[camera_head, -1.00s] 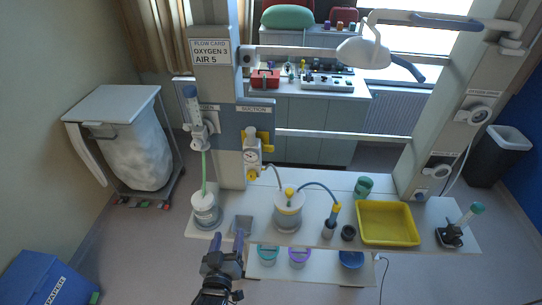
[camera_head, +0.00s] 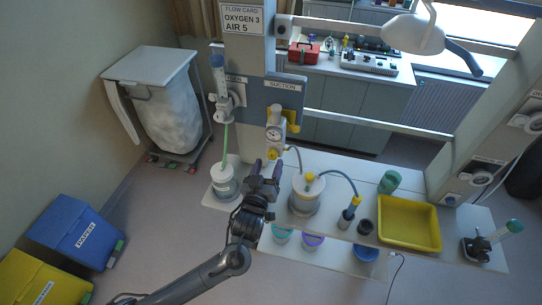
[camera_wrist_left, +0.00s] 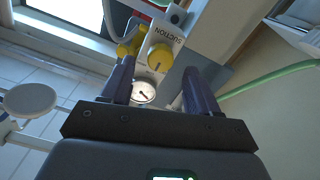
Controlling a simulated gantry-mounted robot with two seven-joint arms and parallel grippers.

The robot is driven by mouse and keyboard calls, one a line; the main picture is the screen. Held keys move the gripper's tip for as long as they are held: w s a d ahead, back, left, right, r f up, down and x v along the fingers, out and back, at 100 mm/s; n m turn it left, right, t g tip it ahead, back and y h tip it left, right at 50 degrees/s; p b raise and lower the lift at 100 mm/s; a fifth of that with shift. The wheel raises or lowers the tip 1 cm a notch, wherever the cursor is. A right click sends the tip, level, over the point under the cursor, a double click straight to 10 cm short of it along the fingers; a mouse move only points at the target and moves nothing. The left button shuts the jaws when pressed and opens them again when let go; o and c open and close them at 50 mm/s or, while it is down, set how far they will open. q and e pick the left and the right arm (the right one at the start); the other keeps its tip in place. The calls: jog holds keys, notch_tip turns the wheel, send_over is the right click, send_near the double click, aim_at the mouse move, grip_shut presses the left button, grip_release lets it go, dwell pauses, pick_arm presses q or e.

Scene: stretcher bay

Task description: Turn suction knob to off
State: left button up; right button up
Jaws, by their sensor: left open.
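In the left wrist view the yellow knob (camera_wrist_left: 160,57) faces me, with the gauge (camera_wrist_left: 143,92) nearer and the SUCTION label upside down beyond. My left gripper (camera_head: 265,168) is open just in front of and below the regulator. In the wrist view its fingers (camera_wrist_left: 159,68) frame the knob and gauge, with gaps on both sides; contact cannot be made out. The knob's exact setting is unclear. My right gripper is out of view.
A lidded suction jar (camera_head: 305,197) with tubing stands right of my gripper, and a white humidifier jar (camera_head: 225,184) stands left. A yellow tray (camera_head: 409,224) is further right on the shelf. A green tube (camera_wrist_left: 270,76) passes beside my gripper in the wrist view.

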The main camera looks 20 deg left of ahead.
aim_at(271, 157)
pick_arm(q)
jog(key=shift+w+a, duration=0.15)
jog(key=shift+w, duration=1.65)
jog(key=c, duration=1)
jog(key=shift+c, duration=0.2)
jog(key=shift+f+n, duration=0.1)
jog(key=shift+n, duration=0.2)
jog(key=n+b, duration=0.2)
jog(key=n, duration=0.1)
jog(key=shift+f+n, duration=0.1)
jog(key=shift+n, duration=0.2)
jog(key=n+b, duration=0.2)
jog(key=n, duration=0.3)
jog(key=shift+n+b, duration=0.45)
jog(key=shift+n, duration=0.85)
jog(key=shift+a, duration=0.1)
